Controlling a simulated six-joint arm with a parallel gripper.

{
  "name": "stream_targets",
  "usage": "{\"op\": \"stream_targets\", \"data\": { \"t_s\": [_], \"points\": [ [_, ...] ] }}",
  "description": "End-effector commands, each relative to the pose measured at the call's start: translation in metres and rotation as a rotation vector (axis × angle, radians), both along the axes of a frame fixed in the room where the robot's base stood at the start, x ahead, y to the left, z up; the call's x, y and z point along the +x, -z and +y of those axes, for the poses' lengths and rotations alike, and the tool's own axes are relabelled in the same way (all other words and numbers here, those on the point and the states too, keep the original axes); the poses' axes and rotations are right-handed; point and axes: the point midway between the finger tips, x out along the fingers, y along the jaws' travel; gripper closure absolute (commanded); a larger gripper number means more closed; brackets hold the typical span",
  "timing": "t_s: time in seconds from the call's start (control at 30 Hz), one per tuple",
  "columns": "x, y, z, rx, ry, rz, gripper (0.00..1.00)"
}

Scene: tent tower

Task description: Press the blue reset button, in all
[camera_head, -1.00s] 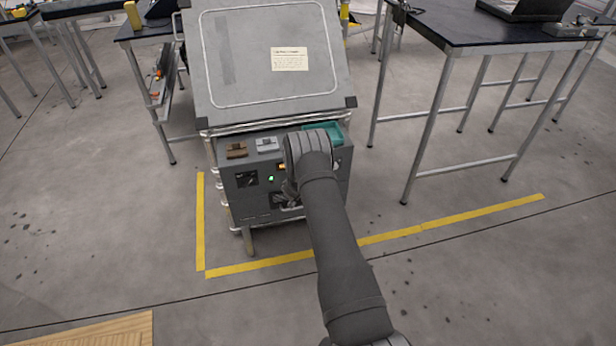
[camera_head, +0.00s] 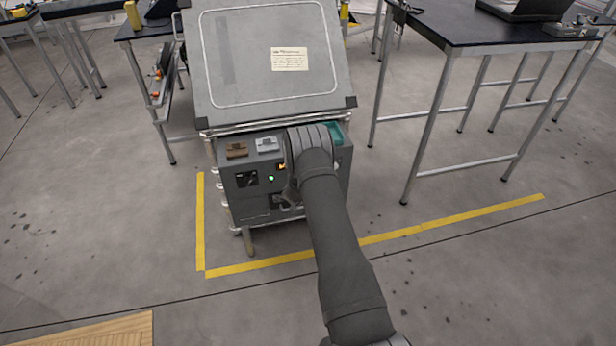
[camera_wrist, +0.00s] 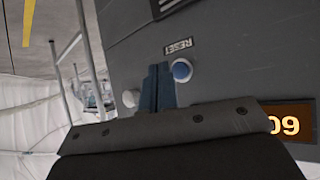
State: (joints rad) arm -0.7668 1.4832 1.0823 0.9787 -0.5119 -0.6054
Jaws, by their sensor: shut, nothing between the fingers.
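The blue reset button (camera_wrist: 182,70) shows in the wrist view as a round blue cap in a pale ring, beside a RESET label (camera_wrist: 179,46). It sits on the grey front panel of the machine (camera_head: 250,205). My gripper (camera_wrist: 160,68) has its dark fingers shut and empty. In the wrist view its tips appear just left of the button, close to the panel; I cannot tell whether they touch it. In the head view my arm hides the button and the fingertips.
A pale round knob (camera_wrist: 130,98) is left of the fingers in the wrist view. An orange display (camera_wrist: 288,122) reads 09. A green light (camera_head: 271,178) glows on the panel. Brown (camera_head: 236,150) and white (camera_head: 267,145) blocks and a teal tray (camera_head: 337,133) sit on top.

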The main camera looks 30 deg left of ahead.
Motion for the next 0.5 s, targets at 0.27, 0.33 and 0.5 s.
{"op": "stream_targets", "data": {
  "t_s": [0.27,0.33,0.5],
  "points": [
    [-0.020,0.000,-0.020,-0.001,-0.001,0.002,1.00],
    [-0.025,0.000,-0.025,-0.002,0.000,0.002,1.00],
    [-0.031,0.000,-0.031,0.000,0.000,0.001,1.00]
  ]
}}
